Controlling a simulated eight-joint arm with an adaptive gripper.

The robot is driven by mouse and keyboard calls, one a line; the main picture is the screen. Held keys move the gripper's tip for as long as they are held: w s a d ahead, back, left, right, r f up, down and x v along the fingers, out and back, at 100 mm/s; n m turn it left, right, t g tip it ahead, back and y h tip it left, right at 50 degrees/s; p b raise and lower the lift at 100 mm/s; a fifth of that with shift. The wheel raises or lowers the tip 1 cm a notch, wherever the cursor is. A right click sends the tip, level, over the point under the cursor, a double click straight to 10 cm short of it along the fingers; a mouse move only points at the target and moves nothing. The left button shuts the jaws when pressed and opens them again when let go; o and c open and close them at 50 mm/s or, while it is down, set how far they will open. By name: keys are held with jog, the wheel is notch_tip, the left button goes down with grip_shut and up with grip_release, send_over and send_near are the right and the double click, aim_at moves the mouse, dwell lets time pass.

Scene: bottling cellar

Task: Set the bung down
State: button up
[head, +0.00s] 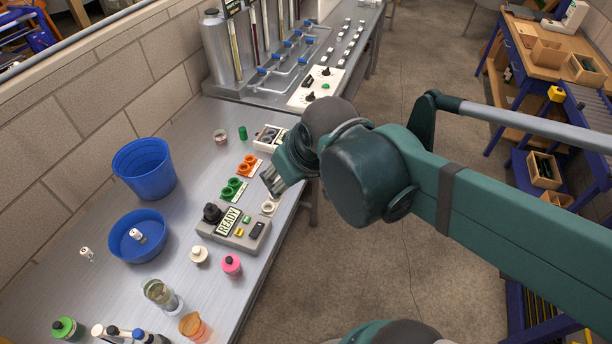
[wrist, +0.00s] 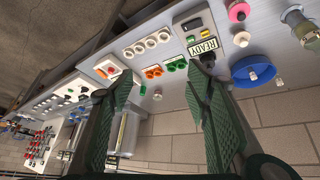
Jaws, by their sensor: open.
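A small green cylinder (head: 243,132), which may be the bung, stands upright on the metal bench (head: 195,175); I cannot confirm what it is. It also shows in the wrist view (wrist: 143,89), between my fingers in the picture but apart from them. My gripper (head: 272,185) is open and empty, held above the bench's right edge near the ring plates. In the wrist view its two fingers (wrist: 160,82) are spread wide. The orange ring plate (head: 248,165) and green ring plate (head: 233,188) lie on the bench; white rings (wrist: 151,42) show in the wrist view.
A small jar (head: 220,136) stands close left of the green cylinder. A grey control box with a READY sign (head: 230,222) sits nearer. Two blue tubs (head: 144,168) (head: 118,236) stand at left. Bottles and jars crowd the near end. The bench between tubs and ring plates is clear.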

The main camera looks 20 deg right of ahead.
jog(key=shift+s+d+r+m+t, duration=0.25)
jog(key=shift+s+d+m, duration=0.4)
jog(key=shift+d, duration=0.2)
jog(key=shift+s+d+r+m+t, duration=0.1)
jog(key=shift+s+d+m+t, duration=0.15)
jog(key=shift+s+d+m, duration=0.45)
jog(key=shift+d, duration=0.1)
jog(key=shift+f+b, duration=0.65)
